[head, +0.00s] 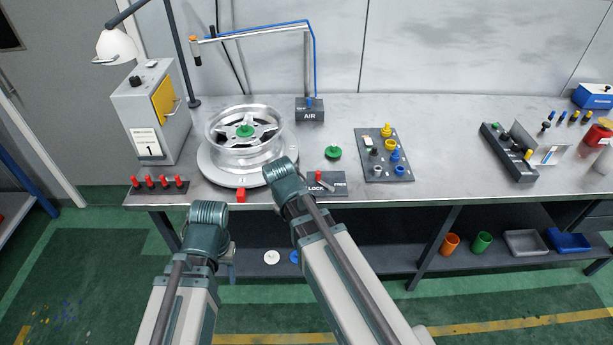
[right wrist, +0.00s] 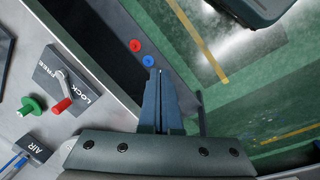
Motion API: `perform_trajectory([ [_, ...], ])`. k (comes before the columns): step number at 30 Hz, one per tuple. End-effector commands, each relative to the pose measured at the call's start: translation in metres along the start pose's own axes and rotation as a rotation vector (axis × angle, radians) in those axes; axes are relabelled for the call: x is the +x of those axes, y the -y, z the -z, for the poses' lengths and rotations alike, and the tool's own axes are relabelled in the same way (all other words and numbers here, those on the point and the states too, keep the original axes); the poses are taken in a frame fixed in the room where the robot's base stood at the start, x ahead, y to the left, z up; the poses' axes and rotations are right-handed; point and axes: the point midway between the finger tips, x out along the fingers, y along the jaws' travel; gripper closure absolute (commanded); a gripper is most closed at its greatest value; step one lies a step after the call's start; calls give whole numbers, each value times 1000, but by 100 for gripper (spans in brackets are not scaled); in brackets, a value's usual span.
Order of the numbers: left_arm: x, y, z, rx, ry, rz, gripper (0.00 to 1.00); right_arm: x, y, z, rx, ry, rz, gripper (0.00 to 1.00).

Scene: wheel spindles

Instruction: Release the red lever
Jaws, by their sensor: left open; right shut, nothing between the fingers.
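The red lever (head: 318,176) stands on a dark plate (head: 345,190) marked LOCK and FREE at the bench's front edge. In the right wrist view the lever's red grip (right wrist: 62,105) sits on a metal arm beside the plate (right wrist: 84,88), nearer the word LOCK. My right gripper (right wrist: 158,75) is shut and empty, apart from the lever and over the bench's front edge and lower shelf. In the head view its wrist is just left of the lever and hides its fingers. My left gripper (head: 231,258) is open, low in front of the bench, partly hidden by its wrist.
A silver wheel (head: 240,152) lies on a round stand (head: 212,170) left of the lever. A green knob (head: 333,153) and an AIR block (head: 310,112) stand behind the lever. A dark tray (head: 373,165) of coloured parts is to the right. Red pegs (head: 165,182) stand at far left.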

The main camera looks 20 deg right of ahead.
Motion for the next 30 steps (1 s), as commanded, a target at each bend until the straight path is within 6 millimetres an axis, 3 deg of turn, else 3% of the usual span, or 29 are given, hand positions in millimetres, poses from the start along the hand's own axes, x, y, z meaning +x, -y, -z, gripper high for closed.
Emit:
perform_trajectory([
  [9, 0, 0, 0, 0, 0, 0, 45, -11, -40, 53, -584, 130, -213, 100],
  [18, 0, 0, 0, 0, 0, 0, 45, -39, -57, 105, -1158, 367, -375, 100],
  [24, 0, 0, 0, 0, 0, 0, 45, -51, -60, 122, -1340, 468, -414, 100],
  [30, 0, 0, 0, 0, 0, 0, 45, -54, -60, 125, -1386, 497, -422, 100],
])
